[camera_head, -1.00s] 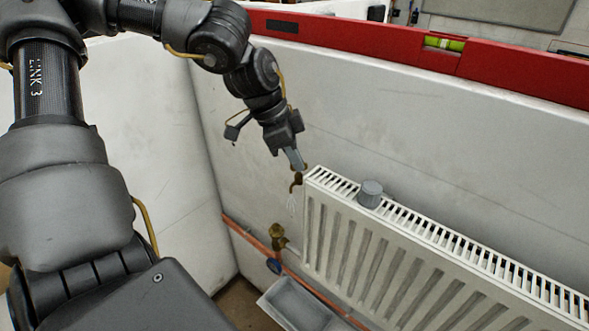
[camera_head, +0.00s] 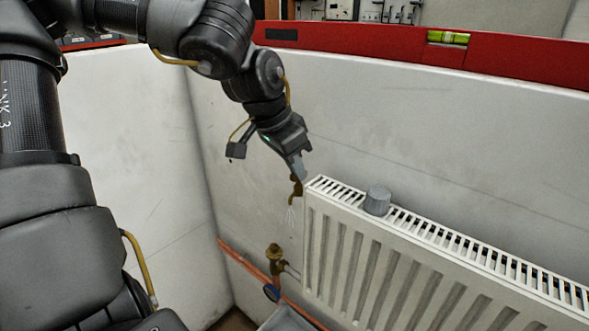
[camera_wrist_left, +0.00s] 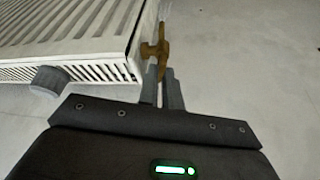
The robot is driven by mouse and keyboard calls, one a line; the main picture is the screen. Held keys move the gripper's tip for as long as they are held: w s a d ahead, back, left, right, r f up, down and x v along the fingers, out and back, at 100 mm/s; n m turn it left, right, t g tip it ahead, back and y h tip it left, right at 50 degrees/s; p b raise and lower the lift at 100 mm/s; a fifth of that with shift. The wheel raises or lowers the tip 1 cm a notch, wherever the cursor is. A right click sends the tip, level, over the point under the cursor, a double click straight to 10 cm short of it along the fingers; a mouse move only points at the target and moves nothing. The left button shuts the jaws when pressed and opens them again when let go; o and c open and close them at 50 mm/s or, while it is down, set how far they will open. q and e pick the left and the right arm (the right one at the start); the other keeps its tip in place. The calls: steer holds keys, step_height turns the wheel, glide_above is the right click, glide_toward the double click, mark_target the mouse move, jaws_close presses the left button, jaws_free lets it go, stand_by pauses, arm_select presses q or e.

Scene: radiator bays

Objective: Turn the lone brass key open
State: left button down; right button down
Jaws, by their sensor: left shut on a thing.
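The brass key (camera_head: 296,188) sits at the top left corner of the white radiator (camera_head: 345,255). In the left wrist view the key (camera_wrist_left: 155,49) stands at the radiator's end, at the fingertips. My left gripper (camera_head: 300,175) reaches down to it from above; in the wrist view its two fingers (camera_wrist_left: 163,82) are shut on the key. The fingers partly cover the key, so how far it is turned cannot be told. Thin pale streaks (camera_head: 291,214) show below it. My right gripper is out of view.
A grey knob (camera_head: 377,201) stands on the radiator's top grille. A brass valve (camera_head: 275,256), a blue-rimmed round part (camera_head: 271,292) and copper pipe (camera_head: 235,252) lie lower left. A grey tray (camera_head: 287,320) is at the bottom. A red spirit level (camera_head: 390,48) tops the wall.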

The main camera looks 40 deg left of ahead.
arm_select(q)
steer(key=shift+s+f, duration=0.1)
steer(key=shift+f, duration=0.05)
steer(key=c, duration=1.6)
jaws_free()
